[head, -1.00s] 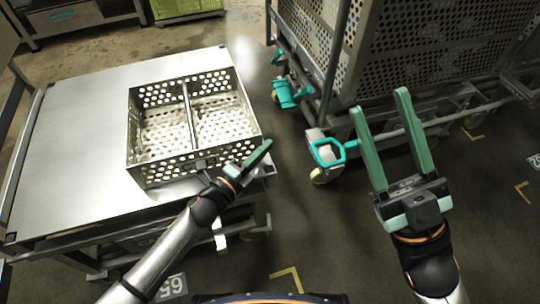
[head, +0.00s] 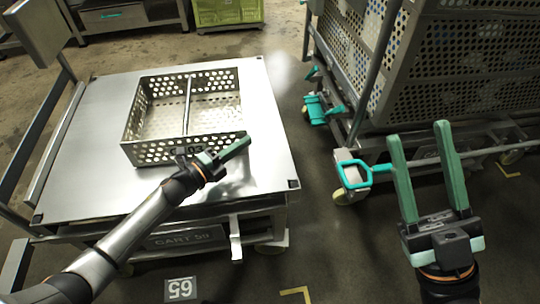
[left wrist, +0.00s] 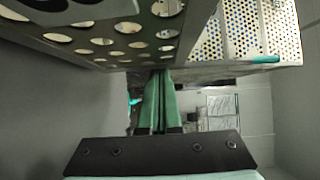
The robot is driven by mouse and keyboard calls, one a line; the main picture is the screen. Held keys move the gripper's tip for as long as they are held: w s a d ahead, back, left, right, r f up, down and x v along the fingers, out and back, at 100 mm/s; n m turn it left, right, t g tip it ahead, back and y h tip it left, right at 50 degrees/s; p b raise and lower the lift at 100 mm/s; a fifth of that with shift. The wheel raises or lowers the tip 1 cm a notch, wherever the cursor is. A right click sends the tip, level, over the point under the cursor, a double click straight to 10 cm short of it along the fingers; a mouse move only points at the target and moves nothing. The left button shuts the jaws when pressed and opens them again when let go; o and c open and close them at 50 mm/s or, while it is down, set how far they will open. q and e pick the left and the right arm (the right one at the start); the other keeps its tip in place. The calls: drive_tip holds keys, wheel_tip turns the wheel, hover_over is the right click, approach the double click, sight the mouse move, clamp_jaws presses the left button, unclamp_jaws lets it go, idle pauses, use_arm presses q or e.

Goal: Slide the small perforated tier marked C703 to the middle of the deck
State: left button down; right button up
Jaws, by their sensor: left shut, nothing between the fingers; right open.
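The small perforated tier (head: 150,152) is a shallow open metal box with holed walls and one divider. It lies flat on the bare metal deck (head: 85,180) of a cart, toward the back and right of centre. Its front label is partly covered by my left gripper; only "03" reads. My left gripper (head: 238,145) is shut and empty at the tier's front right corner. In the left wrist view its fingers (left wrist: 162,95) lie close under a holed wall; contact is unclear. My right gripper (head: 430,135) is open and empty, right of the cart.
A tall perforated cage trolley (head: 440,75) with teal handles stands at the right, across a strip of floor. A green crate (head: 228,12) is behind the deck.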

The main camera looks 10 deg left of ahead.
sight(214, 133)
use_arm(q)
drive_tip(key=w+a, duration=0.1)
drive_tip(key=a, duration=0.1)
drive_tip(key=w+a+b, duration=0.1)
drive_tip(key=a, duration=0.2)
drive_tip(key=a+b, duration=0.1)
drive_tip(key=a, duration=0.2)
drive_tip(key=shift+w+f, duration=0.15)
drive_tip(key=shift+w, duration=0.25)
drive_tip(key=shift+w+a, duration=0.1)
drive_tip(key=shift+a, duration=0.2)
drive_tip(key=shift+d, duration=0.2)
